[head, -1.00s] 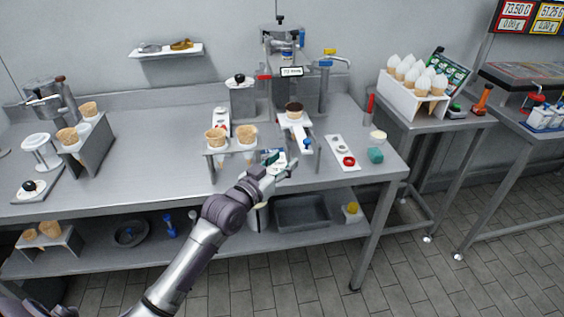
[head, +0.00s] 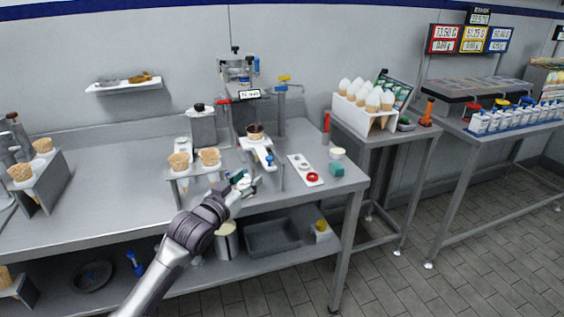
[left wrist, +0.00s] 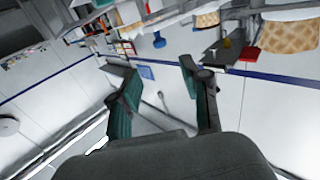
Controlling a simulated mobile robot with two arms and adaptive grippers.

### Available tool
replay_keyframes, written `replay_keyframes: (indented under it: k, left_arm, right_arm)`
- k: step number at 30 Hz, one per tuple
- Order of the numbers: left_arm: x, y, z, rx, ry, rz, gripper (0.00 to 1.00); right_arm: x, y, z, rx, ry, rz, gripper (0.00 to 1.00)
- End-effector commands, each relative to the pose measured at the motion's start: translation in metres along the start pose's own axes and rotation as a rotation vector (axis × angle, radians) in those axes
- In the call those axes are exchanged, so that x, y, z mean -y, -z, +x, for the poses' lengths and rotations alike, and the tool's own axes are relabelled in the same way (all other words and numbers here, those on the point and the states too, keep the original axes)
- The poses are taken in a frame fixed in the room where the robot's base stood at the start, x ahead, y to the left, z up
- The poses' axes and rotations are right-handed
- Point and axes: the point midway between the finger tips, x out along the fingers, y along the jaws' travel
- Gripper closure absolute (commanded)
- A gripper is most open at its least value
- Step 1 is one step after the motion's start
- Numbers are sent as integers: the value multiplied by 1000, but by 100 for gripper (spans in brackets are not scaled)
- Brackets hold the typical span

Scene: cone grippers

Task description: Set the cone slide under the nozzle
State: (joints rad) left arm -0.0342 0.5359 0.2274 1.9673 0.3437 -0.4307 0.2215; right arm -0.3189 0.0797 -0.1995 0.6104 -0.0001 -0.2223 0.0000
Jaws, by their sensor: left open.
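The cone slide (head: 262,153) is a pale plate with a blue knob at its front end, sticking out forward from the dispensing machine (head: 240,112) on the counter. A dark-topped cone or cup (head: 255,131) stands at its rear part. The machine's nozzle area is above and behind, too small to tell how they line up. My left gripper (head: 243,181) is open and empty, at the counter's front edge, in front and left of the blue knob, apart from it. In the left wrist view its teal-padded fingers (left wrist: 160,85) stand spread with nothing between them. My right gripper is not in view.
A holder with two cones (head: 195,169) stands just left of my gripper. A red-handled lever (head: 222,101) is left of the machine. The left counter middle is clear.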

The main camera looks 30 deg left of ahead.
Motion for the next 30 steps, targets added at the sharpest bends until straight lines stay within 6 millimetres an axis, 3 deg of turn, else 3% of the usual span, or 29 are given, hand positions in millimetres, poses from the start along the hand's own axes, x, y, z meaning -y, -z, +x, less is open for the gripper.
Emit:
replay_keyframes:
  k: [6, 15, 21, 30]
  left_arm:
    - [0, 4, 45, -2, 1, -1, 53]
    - [-1, 2, 103, -1, -1, 0, 53]
    - [-1, 1, 122, 0, -1, 0, 53]
    - [-1, 0, 125, 0, -2, 1, 53]
  right_arm:
    - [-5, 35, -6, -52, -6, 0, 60]
    - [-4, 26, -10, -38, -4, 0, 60]
    - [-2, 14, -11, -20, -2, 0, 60]
    - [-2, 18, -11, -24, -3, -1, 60]
